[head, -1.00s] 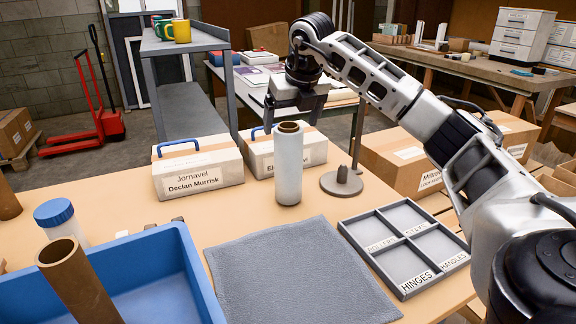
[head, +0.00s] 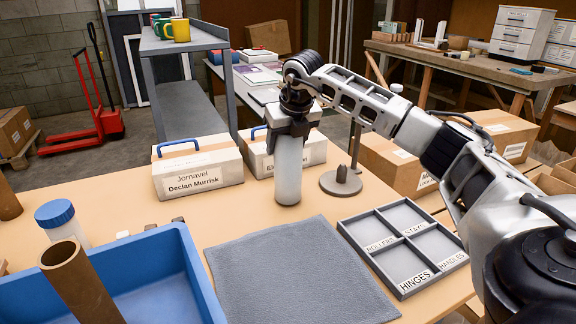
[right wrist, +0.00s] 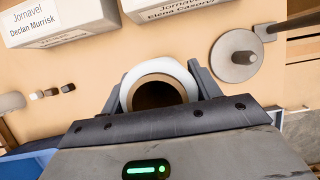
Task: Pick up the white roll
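The white roll (head: 288,178) stands upright on the table, left of the round grey stand. It is a white tube with a brown core. My right gripper (head: 288,135) has come down over its top from above, with one finger on each side. In the right wrist view the roll's open end (right wrist: 160,85) lies between the fingers, which sit close against it and look shut on it. The roll's base still appears to rest on the table. My left gripper is not in view.
Two white boxes (head: 197,178) stand behind and left of the roll. A grey mat (head: 295,275) and a sectioned grey tray (head: 407,282) lie in front. A blue bin (head: 165,270) holds a brown tube (head: 80,285). The grey stand (head: 341,183) is close on the right.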

